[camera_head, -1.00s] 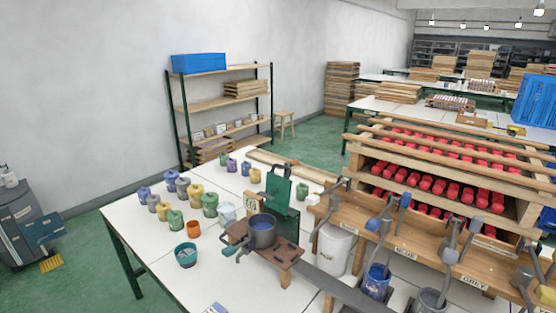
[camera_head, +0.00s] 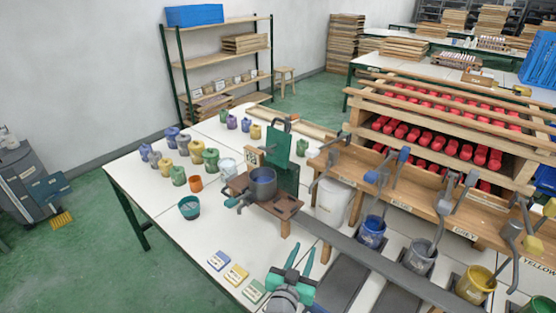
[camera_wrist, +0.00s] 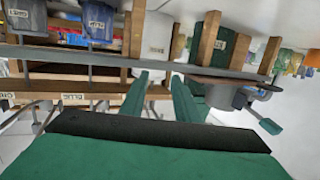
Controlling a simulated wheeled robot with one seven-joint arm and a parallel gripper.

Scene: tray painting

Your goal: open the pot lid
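The grey pot (camera_head: 263,184) sits on a small brown wooden stand (camera_head: 285,208), with a teal-ended handle (camera_head: 233,202) sticking out to its left. Its round top looks bluish; I cannot tell whether that is a lid or the inside. A green panel (camera_head: 279,146) with a dark loop on top stands upright behind the pot. My gripper (camera_head: 302,257) is open and empty, in front of and below the stand in the picture. In the wrist view my gripper (camera_wrist: 160,79) shows two green fingers apart, with the pot (camera_wrist: 223,97) to their right.
A white bucket (camera_head: 334,202) stands right of the stand. A blue bucket (camera_head: 371,233) and a grey bucket (camera_head: 419,257) are farther right, below a wooden rack (camera_head: 400,197). Several paint jars and a teal bowl (camera_head: 189,207) stand left. Coloured cards (camera_head: 236,275) lie at the front.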

